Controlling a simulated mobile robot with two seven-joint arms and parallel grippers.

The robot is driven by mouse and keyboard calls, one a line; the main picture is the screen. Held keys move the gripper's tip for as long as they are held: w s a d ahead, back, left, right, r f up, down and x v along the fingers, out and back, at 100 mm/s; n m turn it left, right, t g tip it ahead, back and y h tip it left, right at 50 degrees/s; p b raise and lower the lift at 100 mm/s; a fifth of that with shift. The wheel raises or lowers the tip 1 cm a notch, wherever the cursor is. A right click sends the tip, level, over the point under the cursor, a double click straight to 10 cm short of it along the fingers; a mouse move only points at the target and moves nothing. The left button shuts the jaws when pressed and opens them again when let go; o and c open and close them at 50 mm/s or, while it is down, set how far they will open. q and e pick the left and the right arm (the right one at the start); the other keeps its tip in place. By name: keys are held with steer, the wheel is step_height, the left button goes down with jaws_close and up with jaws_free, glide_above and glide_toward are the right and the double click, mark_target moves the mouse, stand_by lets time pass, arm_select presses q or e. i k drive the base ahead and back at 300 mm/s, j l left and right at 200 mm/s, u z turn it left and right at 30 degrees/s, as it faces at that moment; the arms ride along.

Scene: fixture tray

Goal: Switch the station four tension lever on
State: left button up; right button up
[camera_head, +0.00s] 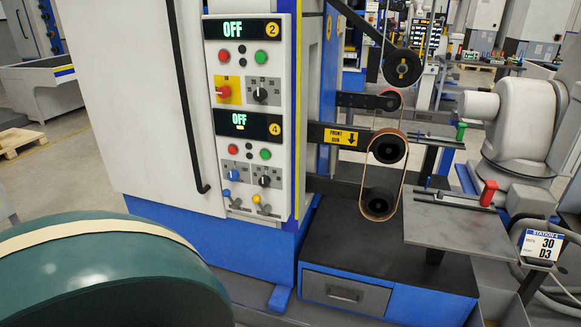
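The control panel for station four (246,165) is on the machine's front, marked with a yellow 4. Its display (240,122) reads OFF in green. Below are a red button (233,148), a green button (265,154), a blue knob (234,175) and a black knob (264,181). Under them are two small levers, one blue (227,194) and one yellow (256,200). I cannot read their labels, so I cannot tell which is the tension lever. Neither of my grippers is in view.
Panel two (245,60) above also reads OFF. Belt wheels (388,150) project right of the machine. A large green rounded body (100,275) fills the lower left.

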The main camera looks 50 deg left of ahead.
mark_target(266, 209)
steer(key=u, duration=1.8)
steer(key=i+j+z, duration=0.25)
steer(key=i+j, duration=1.2)
